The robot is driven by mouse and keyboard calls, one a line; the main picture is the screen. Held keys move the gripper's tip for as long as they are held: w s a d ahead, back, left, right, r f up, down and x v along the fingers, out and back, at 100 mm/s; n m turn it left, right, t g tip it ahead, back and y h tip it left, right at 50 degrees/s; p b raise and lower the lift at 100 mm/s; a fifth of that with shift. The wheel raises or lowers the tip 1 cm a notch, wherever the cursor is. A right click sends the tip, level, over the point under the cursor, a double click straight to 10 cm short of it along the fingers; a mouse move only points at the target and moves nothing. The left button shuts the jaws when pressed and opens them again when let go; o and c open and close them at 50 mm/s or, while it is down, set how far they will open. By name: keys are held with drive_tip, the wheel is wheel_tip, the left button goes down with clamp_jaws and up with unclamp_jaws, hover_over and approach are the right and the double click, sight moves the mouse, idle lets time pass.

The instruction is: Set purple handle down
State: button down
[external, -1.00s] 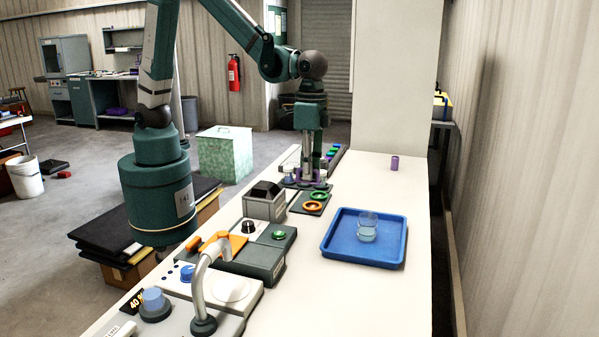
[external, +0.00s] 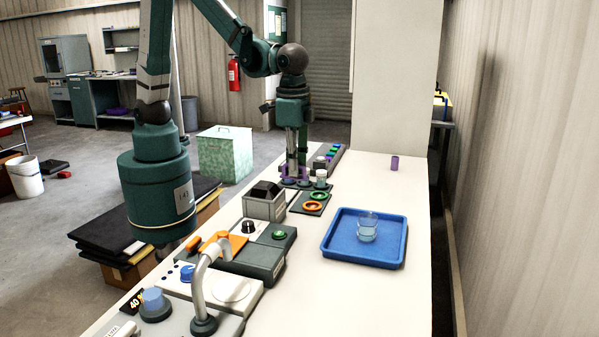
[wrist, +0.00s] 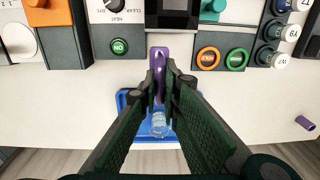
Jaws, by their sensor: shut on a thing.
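My gripper (external: 292,166) points down over the far left part of the white bench. In the wrist view, its two dark fingers (wrist: 159,82) are closed on the purple handle (wrist: 158,60), which sticks out past the fingertips. In the external view, a bit of purple (external: 284,171) shows at the fingers, mostly hidden by them. I cannot tell whether the handle's lower end touches anything.
A blue tray (external: 330,248) holds a glass beaker (external: 367,228). A dark-topped box (external: 265,203) stands nearer.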

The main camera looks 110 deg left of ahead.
wheel_tip(320, 180, down, 13)
drive_tip(key=shift+f+b, duration=0.1)
drive_tip(key=shift+b, duration=0.3)
drive_tip(key=shift+f, duration=0.15)
drive_tip(key=shift+f, duration=1.9)
drive_tip(key=shift+f, duration=0.1)
drive_tip(key=c, duration=3)
unclamp_jaws()
drive_tip(key=shift+b, duration=0.3)
drive_tip(key=shift+o, duration=0.7)
